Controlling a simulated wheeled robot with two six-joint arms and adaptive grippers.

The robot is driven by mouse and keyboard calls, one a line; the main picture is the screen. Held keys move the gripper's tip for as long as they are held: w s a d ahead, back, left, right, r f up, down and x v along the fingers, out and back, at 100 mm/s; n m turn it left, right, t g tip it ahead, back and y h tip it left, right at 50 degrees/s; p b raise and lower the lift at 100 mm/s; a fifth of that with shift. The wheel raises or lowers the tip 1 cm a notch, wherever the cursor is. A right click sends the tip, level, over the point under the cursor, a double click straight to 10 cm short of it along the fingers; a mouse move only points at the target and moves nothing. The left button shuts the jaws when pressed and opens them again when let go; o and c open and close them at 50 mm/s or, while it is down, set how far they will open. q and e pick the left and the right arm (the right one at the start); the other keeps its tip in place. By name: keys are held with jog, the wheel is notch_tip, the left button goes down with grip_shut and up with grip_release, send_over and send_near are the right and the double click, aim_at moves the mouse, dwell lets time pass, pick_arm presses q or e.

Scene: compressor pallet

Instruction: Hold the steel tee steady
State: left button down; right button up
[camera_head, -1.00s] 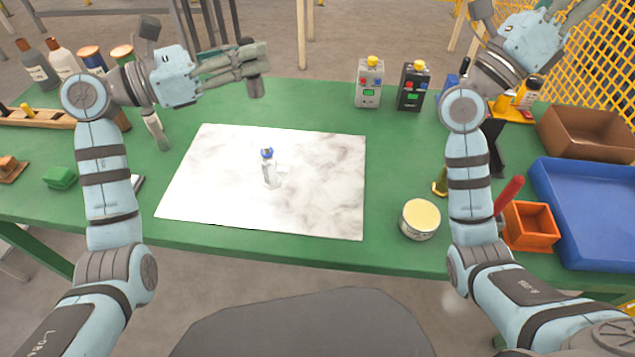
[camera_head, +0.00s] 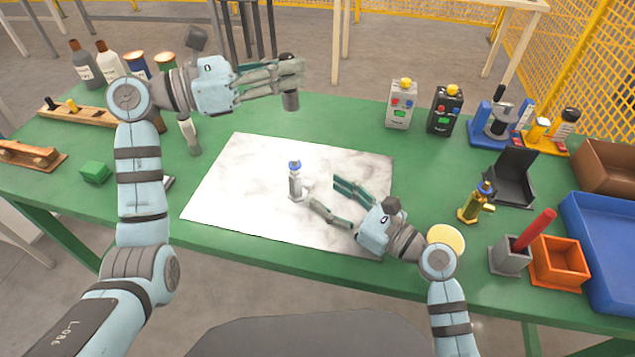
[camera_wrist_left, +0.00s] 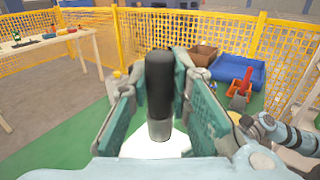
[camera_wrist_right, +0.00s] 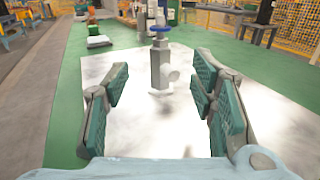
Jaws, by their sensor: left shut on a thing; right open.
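The steel tee (camera_head: 296,186) stands upright on the white marbled sheet (camera_head: 240,165), with a blue cap on top. In the right wrist view the tee (camera_wrist_right: 159,66) stands ahead, roughly centred between the fingers. My right gripper (camera_head: 327,194) is open and empty, low over the sheet to the right of the tee, with its fingers pointing at it and a gap between. My left gripper (camera_head: 285,80) is raised over the back of the table. It is shut on an upright cylinder (camera_wrist_left: 159,85) with a black upper part and a grey lower end.
A pale-topped round tin (camera_head: 447,238) sits partly behind my right wrist. A brass fitting (camera_head: 470,208) with a blue cap stands to the right, near a grey holder (camera_head: 510,256) and an orange bin (camera_head: 560,262). Two control boxes (camera_head: 401,105) stand at the back. The sheet's left part is clear.

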aim_at(300, 175)
pick_arm(q)
jog(key=shift+a, duration=0.1)
pick_arm(e)
jog(key=x, duration=1)
jog(key=shift+c, duration=0.3)
